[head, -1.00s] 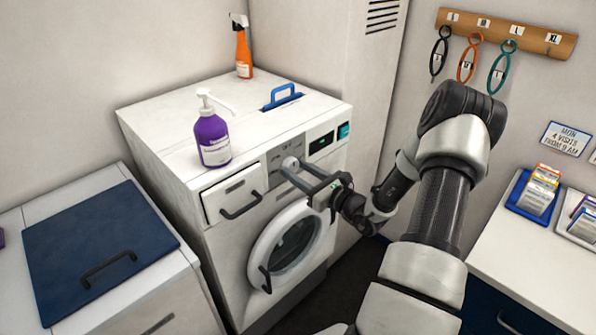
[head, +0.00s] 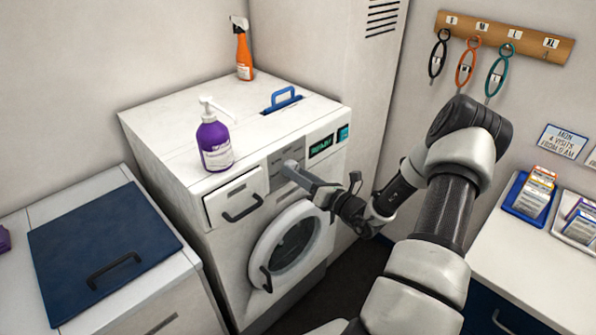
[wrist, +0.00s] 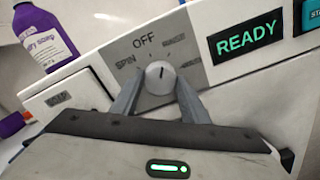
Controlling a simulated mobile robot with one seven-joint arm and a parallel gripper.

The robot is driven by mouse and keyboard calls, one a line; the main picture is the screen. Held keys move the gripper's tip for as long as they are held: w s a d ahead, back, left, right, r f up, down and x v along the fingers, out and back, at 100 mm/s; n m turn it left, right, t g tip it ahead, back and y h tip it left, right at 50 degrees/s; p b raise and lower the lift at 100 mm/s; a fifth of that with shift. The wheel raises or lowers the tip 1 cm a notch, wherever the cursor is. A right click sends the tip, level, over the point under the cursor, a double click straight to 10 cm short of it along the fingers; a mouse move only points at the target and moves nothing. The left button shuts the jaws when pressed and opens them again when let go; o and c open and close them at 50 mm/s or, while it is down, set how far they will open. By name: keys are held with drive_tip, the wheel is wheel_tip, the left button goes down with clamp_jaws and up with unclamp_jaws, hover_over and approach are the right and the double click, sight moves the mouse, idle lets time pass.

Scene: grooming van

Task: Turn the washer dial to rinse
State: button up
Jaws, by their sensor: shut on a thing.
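The washer (head: 235,185) is white, with a grey dial panel (wrist: 205,75) on its front. In the wrist view the round pale dial (wrist: 160,78) sits between the fingertips of my gripper (wrist: 159,88), which is shut on it. The dial's dark mark points roughly upward in the picture, right of the OFF label (wrist: 144,40). SPIN (wrist: 126,64) reads at the left; the labels at the right are too blurred to read surely. The display (wrist: 247,37) shows READY in green. In the head view my gripper (head: 288,168) reaches the panel and hides the dial.
A purple pump bottle (head: 214,143) and an orange spray bottle (head: 243,55) stand on the washer. The detergent drawer (head: 236,197) is left of the panel, the round door (head: 290,243) below. A counter (head: 515,255) with trays is at the right.

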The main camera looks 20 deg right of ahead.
drive_tip(key=shift+m+p, duration=0.4)
drive_tip(key=shift+m, duration=0.8)
drive_tip(key=o, duration=1.1)
drive_tip(key=shift+c, duration=0.2)
drive_tip(key=shift+s+d, duration=0.1)
drive_tip(key=b+v, duration=0.1)
drive_tip(key=v, duration=1.6)
drive_tip(key=shift+s+b, duration=0.15)
drive_tip(key=shift+b, duration=0.15)
